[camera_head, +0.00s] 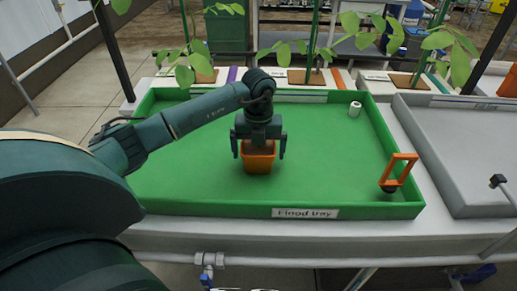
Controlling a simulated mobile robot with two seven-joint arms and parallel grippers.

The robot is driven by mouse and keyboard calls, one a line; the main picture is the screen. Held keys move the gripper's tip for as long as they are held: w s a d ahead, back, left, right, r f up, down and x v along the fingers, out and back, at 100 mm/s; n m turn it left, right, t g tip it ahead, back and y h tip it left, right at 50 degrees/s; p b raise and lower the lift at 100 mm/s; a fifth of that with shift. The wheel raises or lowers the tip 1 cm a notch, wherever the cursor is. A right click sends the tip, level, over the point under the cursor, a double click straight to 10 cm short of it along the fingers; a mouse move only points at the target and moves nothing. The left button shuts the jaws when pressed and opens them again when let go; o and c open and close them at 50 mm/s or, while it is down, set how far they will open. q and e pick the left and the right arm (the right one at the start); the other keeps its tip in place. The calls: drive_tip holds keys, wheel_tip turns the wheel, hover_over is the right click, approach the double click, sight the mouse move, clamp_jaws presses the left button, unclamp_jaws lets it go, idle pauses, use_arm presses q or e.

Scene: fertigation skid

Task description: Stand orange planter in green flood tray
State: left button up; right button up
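The orange planter (258,163) stands upright, as far as I can see, on the floor of the green flood tray (190,180), near the tray's middle. Dark soil shows at its top. My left gripper (259,150) points down over the planter, with one finger on each side of it. Small gaps show between the fingers and the planter walls, so the gripper looks open. The gripper body hides the planter's back rim. The tray's front wall carries a "Flood tray" label (305,213). My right gripper is out of view.
An orange handle-like frame with a dark base (399,172) stands at the tray's right front. A small white cylinder (355,108) is at the back right. A grey tray (460,150) lies to the right. Leafy plants (350,35) rise behind. The tray floor's left part is clear.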

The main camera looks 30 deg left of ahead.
sight(258, 148)
use_arm(q)
drive_tip(key=shift+r, duration=0.25)
wheel_tip(258, 148, up, 12)
idle(0.4)
drive_tip(key=shift+s+f, duration=0.1)
drive_tip(key=shift+f, duration=0.1)
